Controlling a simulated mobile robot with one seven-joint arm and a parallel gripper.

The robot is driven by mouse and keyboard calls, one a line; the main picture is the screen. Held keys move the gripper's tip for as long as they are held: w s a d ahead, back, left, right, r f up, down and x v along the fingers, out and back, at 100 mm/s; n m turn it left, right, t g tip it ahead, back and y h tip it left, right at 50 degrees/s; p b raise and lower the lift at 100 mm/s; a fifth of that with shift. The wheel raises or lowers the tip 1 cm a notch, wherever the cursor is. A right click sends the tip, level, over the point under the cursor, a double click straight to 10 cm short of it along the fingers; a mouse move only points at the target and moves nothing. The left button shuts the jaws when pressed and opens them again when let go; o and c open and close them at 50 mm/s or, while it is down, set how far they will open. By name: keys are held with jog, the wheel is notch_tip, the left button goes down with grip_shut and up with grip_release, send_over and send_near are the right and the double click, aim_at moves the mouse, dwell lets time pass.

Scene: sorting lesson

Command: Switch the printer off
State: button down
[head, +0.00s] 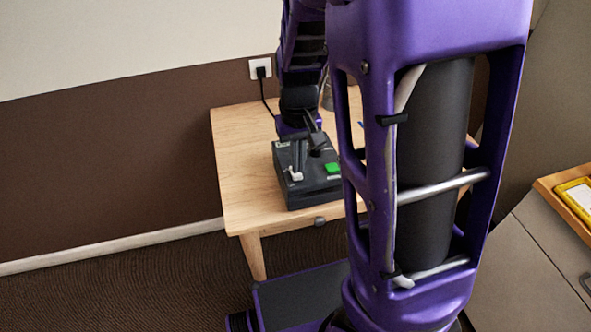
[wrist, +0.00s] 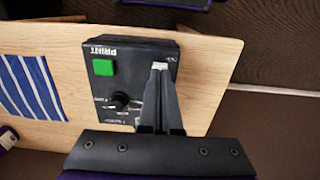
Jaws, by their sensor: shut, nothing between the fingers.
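The printer's dark control box (head: 310,193) sits on the wooden table in the head view. It also shows in the wrist view (wrist: 142,60), with the PRINT label upside down. A green button (wrist: 103,67) and a black round knob (wrist: 120,101) are on its top face. My gripper (head: 296,170) is shut and empty, reaching down over the box's left part. In the wrist view its fingers (wrist: 160,72) overlie the box's right side, beside the button and knob. A small pale piece shows at the fingertips; I cannot tell whether it is a switch or whether they touch it.
The wooden table (head: 238,160) is bare to the left of the box. A blue-and-white striped cloth (wrist: 30,85) lies on it in the wrist view. A wall socket (head: 260,68) holds a black plug with a cable. My arm hides the table's right part. A yellow-rimmed tray (head: 577,193) is at far right.

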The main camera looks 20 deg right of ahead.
aim_at(298, 176)
jog(key=shift+f+b, duration=0.85)
jog(key=shift+f, duration=0.2)
jog(key=shift+r, duration=0.15)
dwell(0.5)
notch_tip(298, 176, up, 8)
jog(key=p, duration=0.7)
dwell(0.5)
